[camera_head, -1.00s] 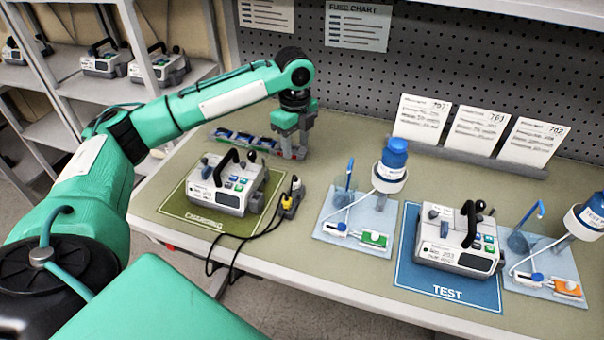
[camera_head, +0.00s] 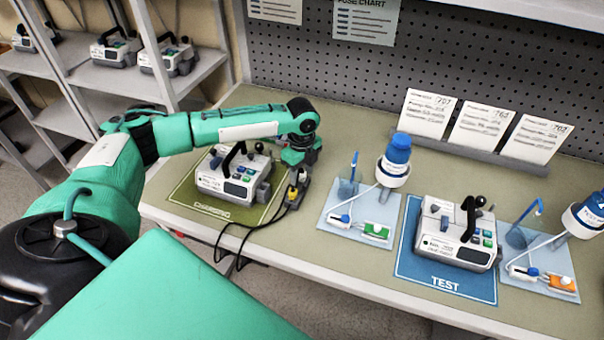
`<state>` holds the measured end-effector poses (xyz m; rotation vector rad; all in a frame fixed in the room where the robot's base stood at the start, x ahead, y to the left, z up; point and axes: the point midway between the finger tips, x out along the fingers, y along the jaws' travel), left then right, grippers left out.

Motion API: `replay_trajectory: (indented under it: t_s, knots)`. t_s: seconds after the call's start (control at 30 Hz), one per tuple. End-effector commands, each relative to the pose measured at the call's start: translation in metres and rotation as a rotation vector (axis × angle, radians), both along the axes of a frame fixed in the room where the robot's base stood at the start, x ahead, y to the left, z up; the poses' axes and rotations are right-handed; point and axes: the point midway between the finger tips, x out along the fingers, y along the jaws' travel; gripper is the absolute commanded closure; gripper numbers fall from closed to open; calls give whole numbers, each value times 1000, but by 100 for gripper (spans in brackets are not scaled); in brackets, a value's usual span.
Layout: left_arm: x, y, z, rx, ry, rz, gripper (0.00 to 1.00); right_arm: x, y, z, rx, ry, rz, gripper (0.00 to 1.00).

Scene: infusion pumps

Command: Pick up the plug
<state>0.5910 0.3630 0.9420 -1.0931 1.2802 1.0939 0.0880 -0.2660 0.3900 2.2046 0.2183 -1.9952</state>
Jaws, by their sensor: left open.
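The plug (camera_head: 292,193), a small black and yellow piece, stands in a dark holder beside the pump on the green charging mat. A black cable runs from there over the table's front edge. My left gripper (camera_head: 299,172) is open and points down directly above the plug, partly covering its top. I cannot tell whether the fingers touch it. My right gripper is not in view.
A pump (camera_head: 234,175) sits on the charging mat (camera_head: 185,199) just left of the plug. Another pump (camera_head: 455,234) sits on the blue TEST mat (camera_head: 420,283), between two pale trays with blue-capped bottles. Three cards (camera_head: 480,128) stand behind.

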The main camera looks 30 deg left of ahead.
Motion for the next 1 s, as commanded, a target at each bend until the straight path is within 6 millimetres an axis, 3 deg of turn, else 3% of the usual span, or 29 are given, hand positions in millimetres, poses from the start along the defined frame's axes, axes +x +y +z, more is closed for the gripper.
replay_trajectory:
  t_s: [0.27,0.5,1.0]
  knots:
    - [0,0,-4,1,-1,0,55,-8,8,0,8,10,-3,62]
    - [0,0,-4,1,-1,0,100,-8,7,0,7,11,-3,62]
    - [0,0,2,0,-2,1,100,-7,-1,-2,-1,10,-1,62]
